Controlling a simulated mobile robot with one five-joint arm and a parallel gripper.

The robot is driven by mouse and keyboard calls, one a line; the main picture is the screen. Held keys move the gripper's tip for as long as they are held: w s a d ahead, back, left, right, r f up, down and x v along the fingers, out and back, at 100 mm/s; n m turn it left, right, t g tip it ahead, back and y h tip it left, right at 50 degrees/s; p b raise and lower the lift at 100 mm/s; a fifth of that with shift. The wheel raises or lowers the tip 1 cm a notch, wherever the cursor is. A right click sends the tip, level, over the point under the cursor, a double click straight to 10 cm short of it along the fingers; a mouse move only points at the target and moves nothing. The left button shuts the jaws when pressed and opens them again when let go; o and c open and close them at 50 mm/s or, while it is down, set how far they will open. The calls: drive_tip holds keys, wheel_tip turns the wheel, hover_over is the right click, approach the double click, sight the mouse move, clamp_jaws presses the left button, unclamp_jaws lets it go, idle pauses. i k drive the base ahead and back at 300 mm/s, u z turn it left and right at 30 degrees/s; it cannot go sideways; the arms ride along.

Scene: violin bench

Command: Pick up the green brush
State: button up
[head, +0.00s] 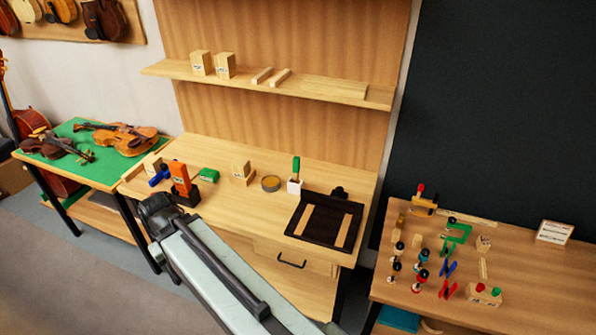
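The green brush stands upright on the wooden bench, its green handle (296,164) above a white lower part (294,187). I cannot tell whether the white part is its head or a small cup. My pale arm reaches in from the bottom and ends in a dark joint at the bench's front left, apart from the brush. I cannot make out gripper fingers. A green block (209,174) also lies on the bench, further left.
A shelf (330,88) overhangs the bench's back. A side table (540,285) holds small tools.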

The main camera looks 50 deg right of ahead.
sight(296, 159)
drive_tip(key=i, duration=0.9)
drive_tip(key=u, duration=0.05)
